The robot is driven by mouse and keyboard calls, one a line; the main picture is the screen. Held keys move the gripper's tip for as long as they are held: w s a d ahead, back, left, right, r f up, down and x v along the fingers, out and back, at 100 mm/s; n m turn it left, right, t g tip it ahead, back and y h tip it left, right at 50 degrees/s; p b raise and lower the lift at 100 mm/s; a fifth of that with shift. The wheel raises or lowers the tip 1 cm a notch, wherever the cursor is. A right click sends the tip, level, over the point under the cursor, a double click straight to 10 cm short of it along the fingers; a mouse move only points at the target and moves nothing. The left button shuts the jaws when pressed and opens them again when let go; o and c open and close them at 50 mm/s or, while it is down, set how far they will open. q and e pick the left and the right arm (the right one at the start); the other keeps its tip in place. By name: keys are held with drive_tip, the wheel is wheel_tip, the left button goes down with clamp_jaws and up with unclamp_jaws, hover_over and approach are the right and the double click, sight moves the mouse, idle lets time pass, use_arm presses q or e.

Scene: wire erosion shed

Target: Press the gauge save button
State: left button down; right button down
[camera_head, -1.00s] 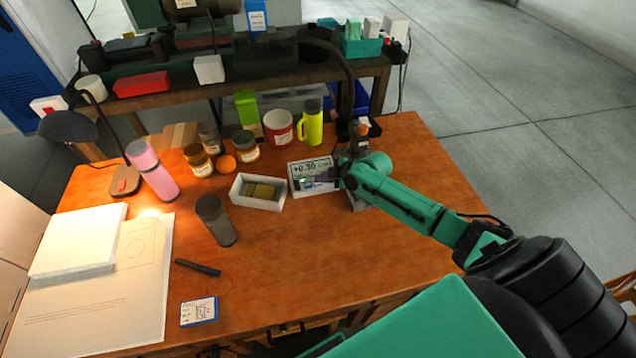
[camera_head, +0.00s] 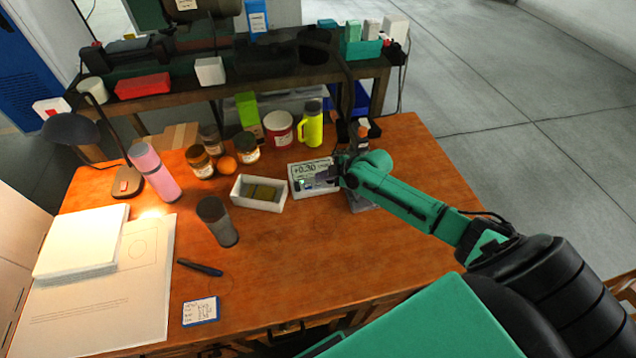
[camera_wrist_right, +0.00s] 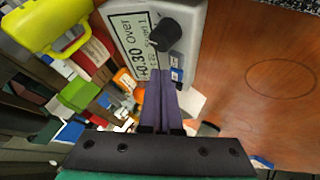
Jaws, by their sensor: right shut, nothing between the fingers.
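The gauge (camera_head: 298,187) is a pale box with a display reading about +0.30, standing on the table right of the white tray. In the right wrist view the gauge (camera_wrist_right: 192,12) shows its display, a black knob (camera_wrist_right: 168,32) and small buttons (camera_wrist_right: 176,66) below the knob. I cannot read which one is the save button. My left gripper is not in view.
A white tray (camera_head: 239,196) stands left of the gauge. The front middle of the wooden table (camera_head: 290,250) is clear.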

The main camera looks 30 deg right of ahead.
sight(322, 185)
wheel_tip(322, 185, up, 5)
drive_tip(key=p, duration=0.4)
drive_tip(key=shift+f, duration=0.1)
idle(0.6)
